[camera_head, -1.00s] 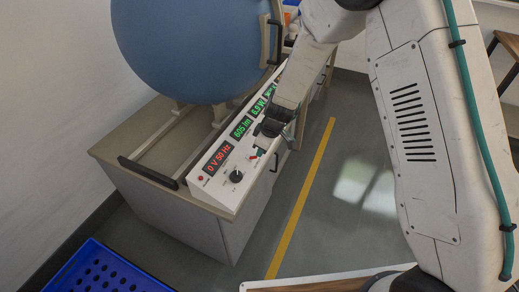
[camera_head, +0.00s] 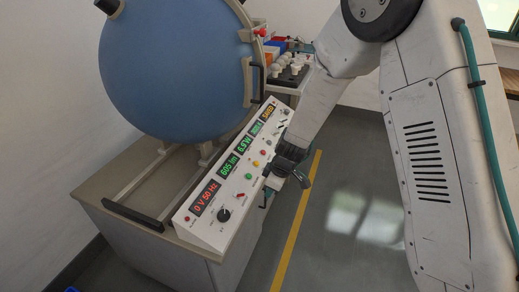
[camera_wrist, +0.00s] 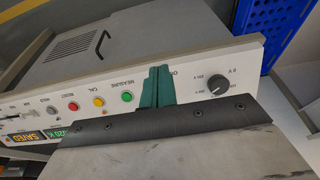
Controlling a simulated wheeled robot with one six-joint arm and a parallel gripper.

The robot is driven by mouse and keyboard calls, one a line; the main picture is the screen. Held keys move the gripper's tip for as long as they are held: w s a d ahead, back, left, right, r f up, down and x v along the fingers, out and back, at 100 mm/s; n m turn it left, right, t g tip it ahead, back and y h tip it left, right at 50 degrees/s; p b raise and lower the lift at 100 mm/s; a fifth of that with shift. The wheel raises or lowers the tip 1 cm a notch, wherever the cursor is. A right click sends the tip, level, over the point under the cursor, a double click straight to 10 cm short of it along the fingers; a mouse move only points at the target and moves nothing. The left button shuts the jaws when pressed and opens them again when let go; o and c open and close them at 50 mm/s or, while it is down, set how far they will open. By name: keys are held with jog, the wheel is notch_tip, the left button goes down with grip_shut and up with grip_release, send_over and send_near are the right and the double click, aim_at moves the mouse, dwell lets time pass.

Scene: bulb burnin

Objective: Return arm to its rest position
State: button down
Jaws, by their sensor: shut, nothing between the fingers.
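My arm reaches down from the upper right in the head view. My gripper (camera_head: 274,180) is at the right edge of the white control panel (camera_head: 215,232), beside its buttons. In the wrist view, my gripper (camera_wrist: 158,76) shows as green fingers pressed together with nothing between them, in front of the panel between the green button (camera_wrist: 127,96) and the black knob (camera_wrist: 218,85). Whether it touches the panel cannot be told. The red display reads 0 V 50 Hz and the green one 605 lm; an amber display (camera_wrist: 28,137) reads SAVED.
A large blue sphere (camera_head: 175,70) with a black handle stands on the bench (camera_head: 120,226) behind the panel. A rack of white bulbs (camera_head: 290,70) is at the back. A blue perforated crate (camera_wrist: 270,25) shows in the wrist view. The floor right of the yellow line (camera_head: 297,225) is clear.

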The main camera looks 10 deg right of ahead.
jog(key=s+d+r+m+h, duration=0.1)
jog(key=s+d+r+m, duration=0.3)
jog(key=s+r, duration=0.6)
jog(key=s+d+r+m+h, duration=0.1)
jog(key=s+d+r+m, duration=0.3)
jog(key=s+d+r, duration=0.3)
jog(key=s+d+r+m, duration=0.4)
jog(key=s+d+r, duration=0.2)
jog(key=s+r, duration=0.8)
jog(key=shift+s+m+h, duration=0.3)
jog(key=shift+h, duration=0.1)
